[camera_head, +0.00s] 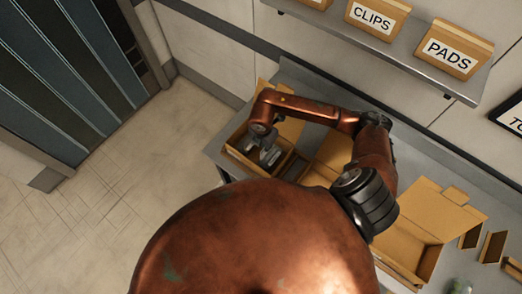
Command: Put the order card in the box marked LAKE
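My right gripper (264,154) hangs from the copper arm, pointing down over the leftmost open cardboard box (236,160). It looks to be at or inside the box's opening; I cannot tell how deep. Its fingers are small and dark, and I cannot tell whether they are apart or hold anything. A middle open box (322,168) is partly hidden behind my arm. A third open box (405,243) stands to the right with its flap up. No LAKE marking is readable on any box. I see no order card. My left gripper is not in view.
The boxes stand on a grey bench (440,165) along the wall. Above it a shelf (400,52) carries boxes marked CLIPS (373,20) and PADS (452,50). Small brown pieces (492,247) lie at the right. Bare floor (120,165) is at the left.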

